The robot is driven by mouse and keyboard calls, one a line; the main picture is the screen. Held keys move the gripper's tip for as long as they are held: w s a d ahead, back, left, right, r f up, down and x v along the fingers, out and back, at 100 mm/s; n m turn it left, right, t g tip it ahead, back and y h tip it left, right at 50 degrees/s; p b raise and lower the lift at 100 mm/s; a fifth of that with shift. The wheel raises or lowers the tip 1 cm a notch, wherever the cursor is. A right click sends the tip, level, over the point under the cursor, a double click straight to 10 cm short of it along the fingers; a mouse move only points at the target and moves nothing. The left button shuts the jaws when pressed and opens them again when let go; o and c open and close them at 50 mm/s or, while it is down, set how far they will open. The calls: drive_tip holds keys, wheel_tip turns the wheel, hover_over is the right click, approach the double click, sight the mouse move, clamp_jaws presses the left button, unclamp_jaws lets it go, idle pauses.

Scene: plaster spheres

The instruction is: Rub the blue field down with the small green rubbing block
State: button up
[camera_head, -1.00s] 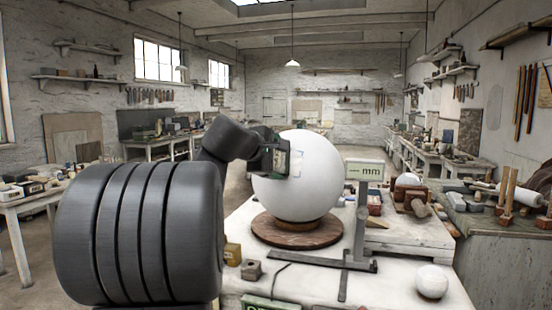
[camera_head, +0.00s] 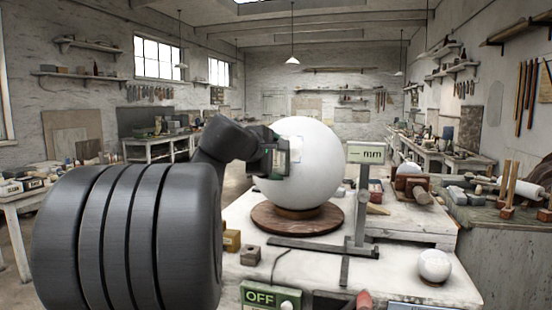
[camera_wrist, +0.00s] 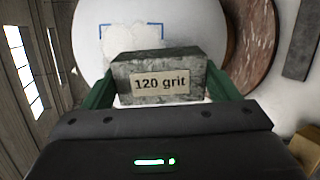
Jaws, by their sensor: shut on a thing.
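The big white plaster sphere (camera_head: 318,170) stands on a round brown wooden base (camera_head: 290,219); both also show in the wrist view, the sphere (camera_wrist: 196,22) and the base (camera_wrist: 255,45). The blue field (camera_wrist: 162,27) is a blue outline around a rough whitish patch (camera_wrist: 125,38) on the sphere's face, its lower part hidden behind the block. My gripper (camera_head: 283,158) is at the sphere's left side. Its green fingers are shut on a mottled grey-green block (camera_wrist: 160,72) labelled "120 grit". Whether the block touches the sphere I cannot tell.
A gauge stand with an "mm" display (camera_head: 368,152) stands close right of the sphere. A small white ball (camera_head: 434,265) sits at the front right. A green "OFF" box (camera_head: 265,296) and small blocks (camera_head: 250,255) lie at the front. Bare white tabletop (camera_head: 320,268) lies between.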

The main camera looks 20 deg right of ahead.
drive_tip(key=shift+w+d+r+p, duration=0.1)
drive_tip(key=shift+w+r+p, duration=0.15)
drive_tip(key=shift+r+p, duration=0.5)
drive_tip(key=shift+w+d+r+p, duration=0.15)
drive_tip(key=shift+w+r+p, duration=0.15)
drive_tip(key=shift+r+p, duration=0.4)
drive_tip(key=shift+w+d+r+p, duration=0.1)
drive_tip(key=shift+w+r+p, duration=0.15)
drive_tip(key=shift+r+p, duration=0.5)
drive_tip(key=shift+f, duration=0.2)
drive_tip(key=shift+s+a+f+b, duration=0.25)
drive_tip(key=shift+f+b, duration=0.2)
drive_tip(key=shift+b, duration=0.3)
drive_tip(key=shift+s+a+f+b, duration=0.25)
drive_tip(key=shift+s+a+b, duration=0.15)
drive_tip(key=shift+s, duration=0.2)
drive_tip(key=shift+d, duration=0.15)
